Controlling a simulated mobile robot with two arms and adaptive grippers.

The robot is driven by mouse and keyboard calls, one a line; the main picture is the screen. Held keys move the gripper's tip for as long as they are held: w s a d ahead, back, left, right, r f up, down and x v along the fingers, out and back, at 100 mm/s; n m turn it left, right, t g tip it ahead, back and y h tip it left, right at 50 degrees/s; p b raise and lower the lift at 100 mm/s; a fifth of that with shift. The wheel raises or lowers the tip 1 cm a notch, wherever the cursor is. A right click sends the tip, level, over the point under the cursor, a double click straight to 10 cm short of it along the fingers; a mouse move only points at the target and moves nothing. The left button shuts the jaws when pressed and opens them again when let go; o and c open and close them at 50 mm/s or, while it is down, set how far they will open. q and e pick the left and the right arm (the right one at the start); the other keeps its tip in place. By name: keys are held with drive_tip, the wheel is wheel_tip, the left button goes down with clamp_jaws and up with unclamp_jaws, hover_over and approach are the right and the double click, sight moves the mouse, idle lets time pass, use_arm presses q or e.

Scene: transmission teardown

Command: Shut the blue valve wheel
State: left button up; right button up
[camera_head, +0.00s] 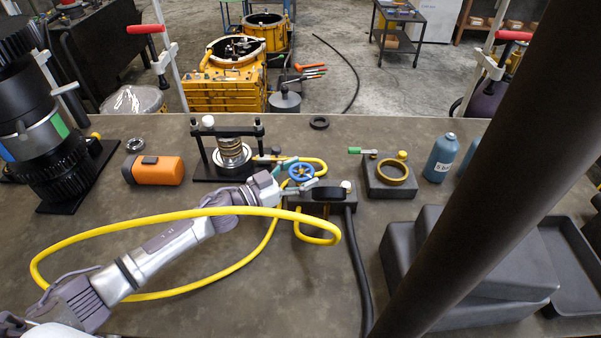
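The blue valve wheel (301,172) sits on a dark block fixture (338,199) near the middle of the workbench. My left arm reaches in from the lower left. Its gripper (293,180) is at the wheel's left and near side, with its fingers spread apart. One finger is left of the wheel and the other is in front of it. I cannot tell whether they touch the rim. A yellow hose (180,215) loops across my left arm and around to the fixture. My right gripper is not in view.
An orange box-like tool (153,170) and a dark press stand (205,167) are to the left. A ring block (388,180), a blue bottle (439,158) and grey bins (480,270) are to the right. A black hose (358,265) runs down the bench. A dark column blocks the right side.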

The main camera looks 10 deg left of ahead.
use_arm(q)
drive_tip(key=c, duration=0.6)
drive_tip(key=shift+c, duration=0.2)
drive_tip(key=shift+m+g+h, duration=0.3)
drive_tip(key=shift+g, duration=0.1)
drive_tip(key=shift+w+a+m+g+h, duration=0.1)
drive_tip(key=shift+m+g+h, duration=0.3)
drive_tip(key=shift+f+m+g+h+b, duration=0.1)
drive_tip(key=shift+m+g+h+b, duration=0.65)
drive_tip(key=shift+g, duration=0.35)
drive_tip(key=m+g+h+b, duration=0.1)
drive_tip(key=m+g+b, duration=0.1)
drive_tip(key=g+b, duration=0.2)
drive_tip(key=m+g+h+b, duration=0.1)
drive_tip(key=m+g+b, duration=0.2)
drive_tip(key=g+b, duration=0.1)
drive_tip(key=shift+f+m+h, duration=0.1)
drive_tip(key=shift+m+h, duration=0.15)
drive_tip(key=shift+m, duration=0.1)
drive_tip(key=shift+m+g+b, duration=0.3)
drive_tip(key=shift+g+b, duration=0.3)
drive_tip(key=shift+b, duration=0.2)
drive_tip(key=shift+r, duration=0.2)
